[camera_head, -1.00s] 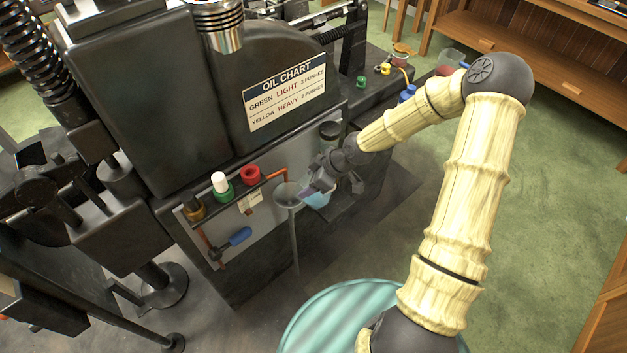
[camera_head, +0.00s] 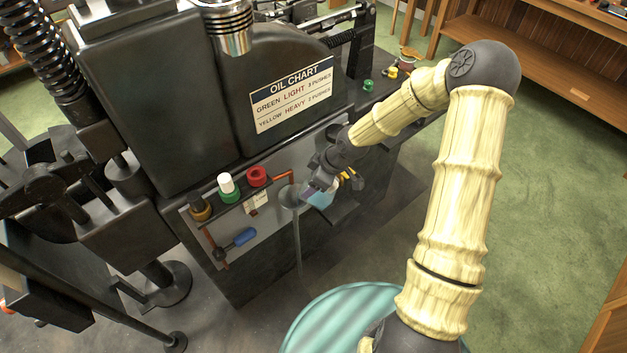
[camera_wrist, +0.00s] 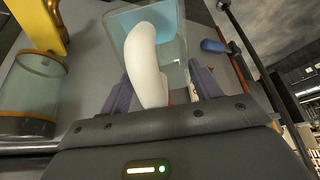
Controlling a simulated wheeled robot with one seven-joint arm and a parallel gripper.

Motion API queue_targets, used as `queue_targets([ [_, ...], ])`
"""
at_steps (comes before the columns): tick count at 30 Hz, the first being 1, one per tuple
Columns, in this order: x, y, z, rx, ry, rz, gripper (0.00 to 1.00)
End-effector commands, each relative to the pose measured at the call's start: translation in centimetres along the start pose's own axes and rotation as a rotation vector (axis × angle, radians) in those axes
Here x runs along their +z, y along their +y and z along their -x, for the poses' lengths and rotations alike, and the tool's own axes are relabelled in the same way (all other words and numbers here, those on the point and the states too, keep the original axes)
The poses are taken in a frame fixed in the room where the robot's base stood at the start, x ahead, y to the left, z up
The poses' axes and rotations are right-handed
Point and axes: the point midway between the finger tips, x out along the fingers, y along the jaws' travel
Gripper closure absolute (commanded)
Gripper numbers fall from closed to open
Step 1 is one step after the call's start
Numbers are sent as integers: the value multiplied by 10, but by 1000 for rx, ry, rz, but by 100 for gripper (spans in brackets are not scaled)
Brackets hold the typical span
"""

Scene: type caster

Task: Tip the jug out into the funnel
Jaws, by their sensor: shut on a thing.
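The jug is a clear vessel with blue liquid and a white handle. In the head view the jug (camera_head: 321,197) hangs tilted just right of the funnel, partly hidden by my gripper. In the wrist view the jug (camera_wrist: 174,45) fills the top middle, with its white handle between the fingers. My gripper (camera_head: 318,185) is shut on that handle; its purple fingers also show in the wrist view (camera_wrist: 160,92). The grey funnel (camera_head: 289,197) stands on a long thin stem in front of the machine panel. I cannot tell whether liquid is flowing.
The dark machine with the oil chart (camera_head: 291,95) stands close behind. Red (camera_head: 257,176) and white-green knobs (camera_head: 228,187) and a blue-handled lever (camera_head: 240,237) project near the funnel. A glass jar (camera_wrist: 32,88) is close at left in the wrist view. A teal drum top (camera_head: 330,315) lies below.

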Motion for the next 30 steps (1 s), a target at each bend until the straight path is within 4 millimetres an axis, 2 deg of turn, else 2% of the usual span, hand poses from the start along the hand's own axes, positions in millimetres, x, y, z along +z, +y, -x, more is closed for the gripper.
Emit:
queue_targets([
  [14,-8,0,1,0,-89,2,67],
  [30,-10,0,0,-1,-104,3,67],
])
